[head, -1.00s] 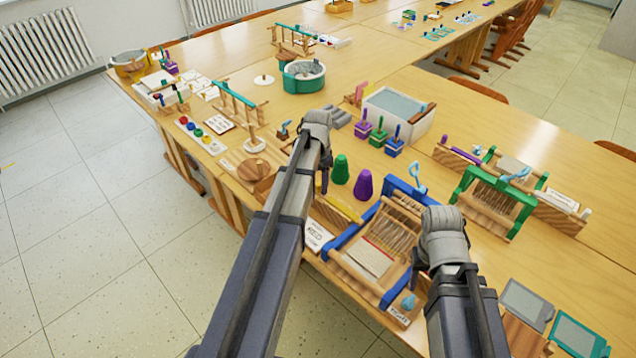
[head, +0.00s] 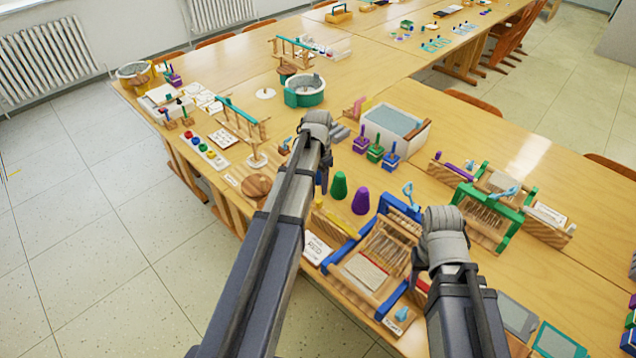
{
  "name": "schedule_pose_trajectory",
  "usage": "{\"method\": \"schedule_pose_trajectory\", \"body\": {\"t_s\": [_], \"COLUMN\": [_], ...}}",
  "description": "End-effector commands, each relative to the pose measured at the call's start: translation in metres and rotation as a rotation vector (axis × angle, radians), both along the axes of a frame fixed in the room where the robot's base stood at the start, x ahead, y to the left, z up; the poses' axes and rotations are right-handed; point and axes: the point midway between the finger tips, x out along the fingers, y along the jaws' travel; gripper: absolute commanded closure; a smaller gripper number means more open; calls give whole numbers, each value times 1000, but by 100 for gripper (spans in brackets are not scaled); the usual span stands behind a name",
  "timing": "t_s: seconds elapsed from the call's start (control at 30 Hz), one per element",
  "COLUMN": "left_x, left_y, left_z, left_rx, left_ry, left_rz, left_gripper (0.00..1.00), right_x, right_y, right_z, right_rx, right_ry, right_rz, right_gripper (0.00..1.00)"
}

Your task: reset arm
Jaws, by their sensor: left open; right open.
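My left gripper (head: 317,122) is open and empty, a grey rounded hand at the end of the arm that comes up through the middle. It appears above the table, left of the green cone (head: 339,185) and in front of the white basin. My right gripper (head: 442,222) is open and empty, just right of the blue-framed loom (head: 366,272). The fingertips of both face away and are mostly hidden behind the wrists. I cannot tell how high either hand is above the table.
The table holds a purple cone (head: 361,202), a white basin (head: 391,127), a green-framed loom (head: 488,217), a teal tub (head: 304,91) and small colored blocks. Flat trays (head: 557,343) lie at the lower right. Open floor (head: 80,230) is on the left.

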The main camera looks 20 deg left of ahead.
Motion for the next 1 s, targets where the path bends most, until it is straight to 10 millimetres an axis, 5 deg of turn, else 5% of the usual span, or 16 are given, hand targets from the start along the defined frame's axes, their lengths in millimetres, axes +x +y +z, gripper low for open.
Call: {"method": "schedule_pose_trajectory", "body": {"t_s": [0.47,0.57,0.8,1.0], "left_x": [-6,-25,-110,-170], "left_y": [-13,-51,-169,-222], "left_z": [-1,-1,0,0], "left_rx": [2,10,57,92], "left_ry": [2,10,29,27], "left_rz": [-3,-8,-5,6], "left_gripper": [50,50,50,50], "right_x": [0,0,0,0], "right_y": [0,0,0,0], "right_z": [-1,-1,-1,-1], "right_rx": [0,0,0,0], "right_ry": [0,0,0,0], "right_rz": [0,0,0,0], "right_gripper": [50,50,50,50]}}
